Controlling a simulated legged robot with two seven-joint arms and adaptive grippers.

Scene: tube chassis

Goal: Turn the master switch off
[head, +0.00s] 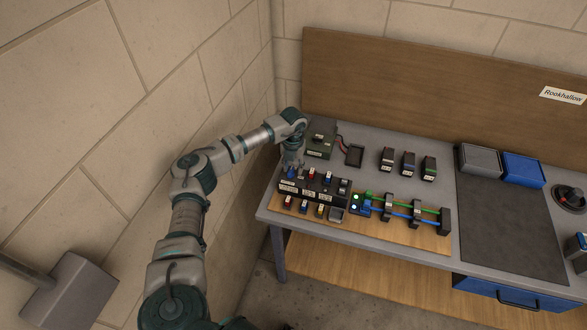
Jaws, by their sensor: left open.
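A dark switch panel (313,191) sits at the left of the grey workbench, with a row of small coloured switches and labels too small to read. I cannot tell which control is the master switch. My left gripper (291,170) points down at the back left end of this panel, open, close to a blue-topped part there. Whether it touches anything is hidden by the small size. A round dark device with a red part (569,198) sits at the bench's right. My right gripper is not in view.
Several labelled blocks (408,164) stand mid-bench. A wooden board (400,231) carries green and blue tubes. Grey and blue bins (522,170) stand behind a clear dark mat (510,235). A wall is close left.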

